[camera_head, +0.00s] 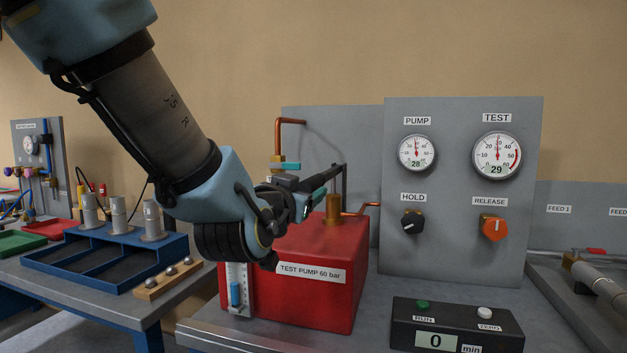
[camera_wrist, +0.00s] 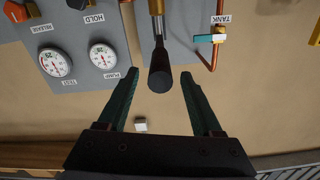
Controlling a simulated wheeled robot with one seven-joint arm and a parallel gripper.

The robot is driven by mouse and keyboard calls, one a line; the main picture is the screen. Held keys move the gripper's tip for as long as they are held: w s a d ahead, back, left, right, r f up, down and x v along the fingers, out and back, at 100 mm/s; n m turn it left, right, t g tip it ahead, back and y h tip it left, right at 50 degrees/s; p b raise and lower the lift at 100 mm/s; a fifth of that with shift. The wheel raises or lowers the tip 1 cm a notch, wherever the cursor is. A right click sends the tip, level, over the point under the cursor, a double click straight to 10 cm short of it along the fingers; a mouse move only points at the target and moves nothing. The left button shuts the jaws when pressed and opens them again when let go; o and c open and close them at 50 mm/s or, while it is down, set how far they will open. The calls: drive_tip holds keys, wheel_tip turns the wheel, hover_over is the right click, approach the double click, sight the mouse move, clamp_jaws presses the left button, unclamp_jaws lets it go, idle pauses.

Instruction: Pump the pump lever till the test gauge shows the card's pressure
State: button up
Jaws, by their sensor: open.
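The red test pump (camera_head: 318,252) stands on the grey bench, labelled 60 bar. Its dark pump lever (camera_head: 330,173) rises above a brass post and slopes toward my gripper (camera_head: 310,203). In the wrist view, the lever's black round end (camera_wrist: 159,78) lies between the two open fingers of my gripper (camera_wrist: 160,76), with a gap on each side. The test gauge (camera_head: 497,156) has a readout of 29; the pump gauge (camera_head: 416,153) reads 28. Both gauges also show upside down in the wrist view. I cannot make out a pressure card.
The grey panel carries a black hold knob (camera_head: 413,222) and an orange release knob (camera_head: 494,227). A black timer box (camera_head: 457,326) showing 0 min sits at the bench front. A blue rack (camera_head: 105,262) with metal cylinders stands on the left table. Copper pipe runs behind the pump.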

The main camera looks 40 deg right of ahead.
drive_tip(key=p, duration=0.2)
approach(325, 176)
drive_tip(key=w+d, duration=0.2)
drive_tip(key=w, duration=0.1)
drive_tip(key=shift+d+f, duration=0.4)
drive_tip(key=shift+c, duration=0.4)
clamp_jaws()
idle(0.6)
